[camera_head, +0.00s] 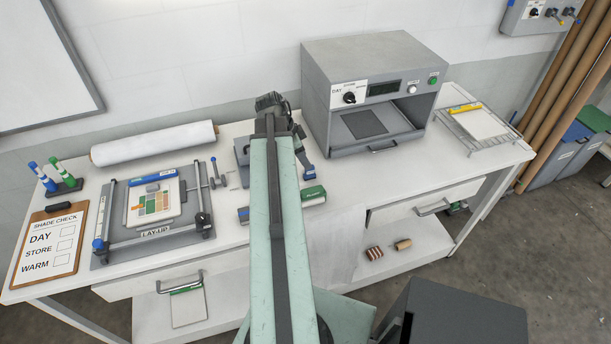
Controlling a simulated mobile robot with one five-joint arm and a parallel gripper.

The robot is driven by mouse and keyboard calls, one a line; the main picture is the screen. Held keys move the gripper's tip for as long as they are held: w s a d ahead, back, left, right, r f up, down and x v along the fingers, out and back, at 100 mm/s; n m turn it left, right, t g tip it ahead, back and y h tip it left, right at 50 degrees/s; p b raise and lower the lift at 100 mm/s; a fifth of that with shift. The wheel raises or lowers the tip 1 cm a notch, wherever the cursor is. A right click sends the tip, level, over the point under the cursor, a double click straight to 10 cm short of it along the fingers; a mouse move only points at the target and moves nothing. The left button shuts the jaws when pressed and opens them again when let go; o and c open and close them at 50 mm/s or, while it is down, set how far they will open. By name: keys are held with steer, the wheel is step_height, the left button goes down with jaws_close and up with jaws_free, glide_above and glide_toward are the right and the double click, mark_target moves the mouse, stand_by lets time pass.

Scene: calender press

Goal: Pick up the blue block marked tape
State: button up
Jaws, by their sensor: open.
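A small blue block (308,174) with a pale mark lies on the white bench just right of my arm; its lettering is too small to read. My gripper (302,155) is open, at the end of the dark wrist, close above the block. I cannot tell whether they touch, and the fingertips are hard to make out. Another bluish block (243,215) shows left of my arm, partly hidden by it. A blue bar (154,176) with white lettering lies across the lay-up frame (190,236).
A green block (314,195) lies right beside my arm, in front of the blue block. The grey press (320,85) stands behind to the right. A white roll (150,145), clipboard (50,245) and pen stand (62,188) are at left. A wire rack (470,140) is at right.

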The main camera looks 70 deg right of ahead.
mark_target(310, 174)
steer(key=shift+w+b+x, duration=0.25)
steer(key=shift+b+x, duration=0.5)
steer(key=shift+x, duration=0.4)
steer(key=b+x, duration=0.4)
steer(key=x, duration=0.1)
steer(key=shift+s+a+f+b, duration=0.15)
steer(key=shift+a+b, duration=0.05)
steer(key=shift+b, duration=0.2)
jaws_close()
